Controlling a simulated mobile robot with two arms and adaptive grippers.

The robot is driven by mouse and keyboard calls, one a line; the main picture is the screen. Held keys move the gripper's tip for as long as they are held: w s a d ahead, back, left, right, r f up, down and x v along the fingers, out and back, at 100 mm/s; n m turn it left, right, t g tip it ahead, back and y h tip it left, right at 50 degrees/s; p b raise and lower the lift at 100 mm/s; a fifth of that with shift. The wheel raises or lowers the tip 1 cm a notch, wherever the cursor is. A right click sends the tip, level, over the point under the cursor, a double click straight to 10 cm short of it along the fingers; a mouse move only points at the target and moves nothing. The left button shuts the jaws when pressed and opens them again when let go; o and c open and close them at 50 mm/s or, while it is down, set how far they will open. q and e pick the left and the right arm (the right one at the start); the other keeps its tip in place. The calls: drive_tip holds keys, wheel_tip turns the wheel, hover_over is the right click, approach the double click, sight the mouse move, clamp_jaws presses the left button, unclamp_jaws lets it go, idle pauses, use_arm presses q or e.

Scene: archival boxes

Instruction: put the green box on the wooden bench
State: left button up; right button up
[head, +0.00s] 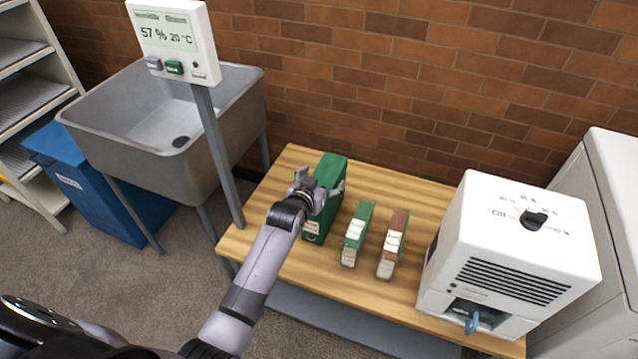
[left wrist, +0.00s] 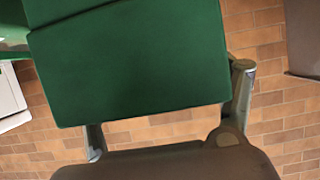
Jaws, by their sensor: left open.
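The large green box (head: 329,170) stands upright at the left part of the wooden bench (head: 416,194), and its base appears to rest on the bench top. A pale label shows low on its front. My left gripper (head: 319,189) is open, with one finger on either side of the box, close to its upper part. In the left wrist view the green box (left wrist: 130,65) fills the upper middle, between the fingers of the left gripper (left wrist: 167,112). I cannot tell whether the fingers touch it. My right gripper is not in view.
A smaller green box (head: 357,232) and a brown box (head: 393,243) stand to its right. A white machine (head: 510,255) takes the bench's right end. A display on a post (head: 175,42) and a metal sink (head: 170,125) are at the left. A brick wall is behind.

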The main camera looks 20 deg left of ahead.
use_arm(q)
drive_tip(key=p+v, duration=0.1)
drive_tip(key=v, duration=1.1)
drive_tip(key=shift+a+r, duration=0.1)
